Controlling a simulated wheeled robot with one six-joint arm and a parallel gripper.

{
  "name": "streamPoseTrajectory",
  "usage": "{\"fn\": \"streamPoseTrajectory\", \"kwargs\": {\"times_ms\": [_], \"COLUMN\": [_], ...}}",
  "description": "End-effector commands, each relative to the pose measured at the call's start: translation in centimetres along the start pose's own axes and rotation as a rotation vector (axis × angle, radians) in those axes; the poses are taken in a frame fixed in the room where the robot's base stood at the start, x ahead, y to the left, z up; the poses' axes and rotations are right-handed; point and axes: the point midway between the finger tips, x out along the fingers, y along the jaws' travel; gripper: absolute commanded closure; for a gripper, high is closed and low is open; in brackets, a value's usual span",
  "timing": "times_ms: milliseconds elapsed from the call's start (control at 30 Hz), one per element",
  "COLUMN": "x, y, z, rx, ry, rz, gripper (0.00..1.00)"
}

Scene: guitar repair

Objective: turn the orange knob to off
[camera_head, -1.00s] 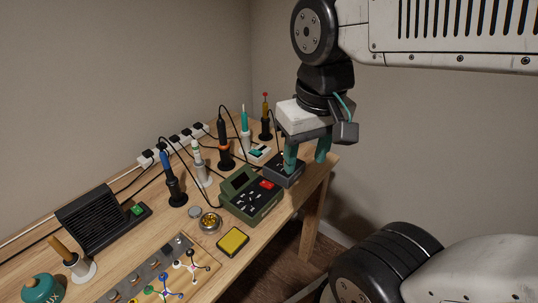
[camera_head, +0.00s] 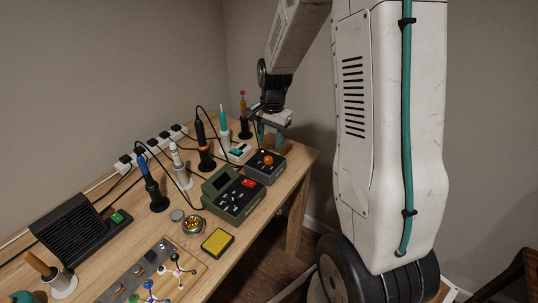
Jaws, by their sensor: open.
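The orange knob (camera_head: 268,160) sits on top of a small dark grey box (camera_head: 264,174) near the right end of the workbench. Its pointer direction is too small to tell. My gripper (camera_head: 270,143) has teal fingers that are spread open and empty. It appears above and behind the grey box, with the knob showing in front of it. I cannot tell exactly how far apart the fingers and knob are.
A green station with a red switch (camera_head: 232,194) stands left of the grey box. Soldering irons in stands, including an orange-ringed one (camera_head: 204,158), line the back with loose cables. A yellow sponge tray (camera_head: 217,242) lies in front. The bench (camera_head: 305,158) ends at the right.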

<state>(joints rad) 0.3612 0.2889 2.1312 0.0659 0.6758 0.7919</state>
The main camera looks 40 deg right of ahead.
Motion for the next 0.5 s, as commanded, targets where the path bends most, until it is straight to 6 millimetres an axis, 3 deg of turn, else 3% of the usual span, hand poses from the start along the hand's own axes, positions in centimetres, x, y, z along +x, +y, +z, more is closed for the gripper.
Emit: {"fn": "streamPoseTrajectory", "kwargs": {"times_ms": [300, 500], "x": [4.9, 7.0], "y": [0.1, 0.1], "z": [0.0, 0.0], "rx": [0.001, -0.001], "ry": [-0.003, -0.001], "rz": [0.003, 0.001], "gripper": [0.52, 0.52]}}
